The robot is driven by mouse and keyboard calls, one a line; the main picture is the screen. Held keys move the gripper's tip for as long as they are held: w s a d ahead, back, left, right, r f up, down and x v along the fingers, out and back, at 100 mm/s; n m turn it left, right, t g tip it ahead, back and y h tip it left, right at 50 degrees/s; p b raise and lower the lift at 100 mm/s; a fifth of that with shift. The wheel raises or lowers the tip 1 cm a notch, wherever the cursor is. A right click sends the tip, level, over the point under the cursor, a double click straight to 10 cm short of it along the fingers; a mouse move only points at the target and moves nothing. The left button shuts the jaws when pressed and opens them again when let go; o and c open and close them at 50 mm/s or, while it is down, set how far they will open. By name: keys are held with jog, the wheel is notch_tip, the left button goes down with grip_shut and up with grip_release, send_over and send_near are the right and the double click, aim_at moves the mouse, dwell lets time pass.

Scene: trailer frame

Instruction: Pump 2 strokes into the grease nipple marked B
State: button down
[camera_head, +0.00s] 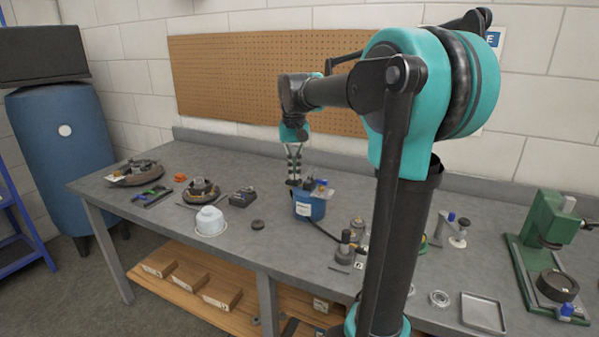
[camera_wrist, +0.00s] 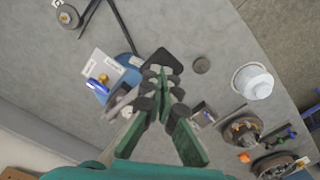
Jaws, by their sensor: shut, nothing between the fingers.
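A blue grease bucket (camera_head: 305,208) with a white label stands mid-bench in the head view. Its top carries a grey plate and small blue and yellow parts. A black hose (camera_head: 323,231) runs from it to the right toward a dark upright fitting (camera_head: 345,247). A small white tag (camera_head: 358,265) lies near that fitting; its letter is too small to read. My gripper (camera_head: 294,182) points down at the bucket's back left, shut and empty. In the wrist view my gripper (camera_wrist: 162,78) partly hides the bucket (camera_wrist: 118,72). Whether it touches the pump, I cannot tell.
A white bowl-shaped thing (camera_head: 210,221) and a dark puck (camera_head: 257,224) are left of the bucket. Brake-like discs (camera_head: 201,190) stand further left. A green press (camera_head: 545,245) and a metal tray (camera_head: 483,312) are at right. My arm hides some bench.

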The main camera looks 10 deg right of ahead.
jog(key=shift+f, duration=0.15)
jog(key=shift+s+a+f, duration=0.15)
jog(key=shift+f, duration=0.9)
